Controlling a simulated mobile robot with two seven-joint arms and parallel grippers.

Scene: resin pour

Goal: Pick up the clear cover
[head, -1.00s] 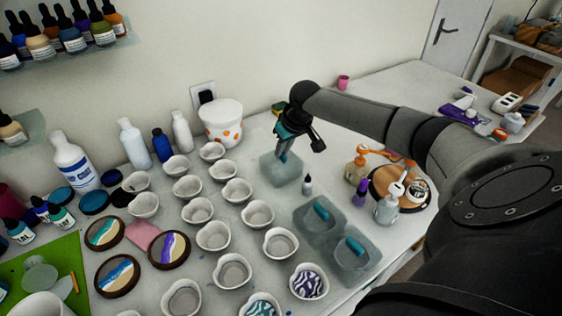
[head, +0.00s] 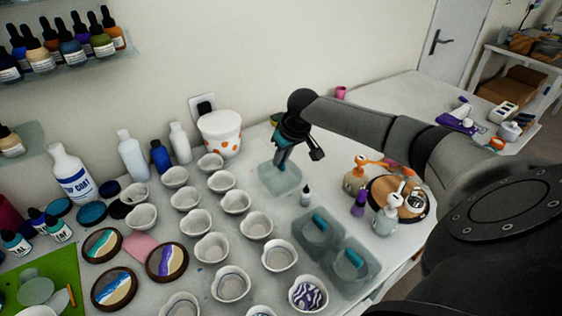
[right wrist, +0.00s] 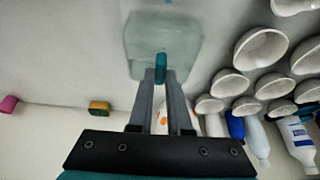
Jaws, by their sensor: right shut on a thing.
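A clear, frosty box-shaped cover (head: 279,182) with a teal handle is near the back middle of the white table in the head view. My right gripper (head: 282,163) points down at it and is shut on the handle. In the right wrist view the gripper (right wrist: 161,80) pinches the teal handle, and the cover (right wrist: 140,35) spreads out beyond the fingertips. I cannot tell whether the cover touches the table. Two more clear covers with teal handles, one (head: 301,238) behind the other (head: 341,283), sit nearer the front edge. My left gripper is not in view.
Rows of white cups (head: 234,202) stand left of the cover. A small dropper bottle (head: 305,197) is just to its front right. A round wooden board (head: 415,212) with bottles lies at right. A white pot (head: 222,135) stands by the wall.

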